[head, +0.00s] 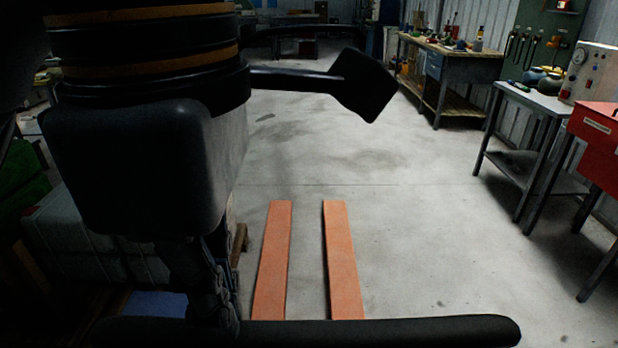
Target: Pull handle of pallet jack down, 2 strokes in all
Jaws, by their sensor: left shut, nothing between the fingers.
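The pallet jack shows as two orange forks (340,260) lying low over the floor, pointing away from me. A thick black horizontal bar (400,331), which looks like the jack's handle, crosses the bottom of the head view and hides the near ends of the forks. My left gripper (213,318) hangs down from the left with its dark fingers shut and empty. Its fingertips are at the left part of the bar; I cannot tell whether they touch it. The jack's body and the lower part of the handle are out of view. My right gripper is not in view.
Wrapped pale goods (75,235) stand at the left, partly hidden by my arm. A workbench (455,65) with tools stands at the back right. A metal table (540,100) and a red cabinet (603,140) line the right side. The middle floor is clear.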

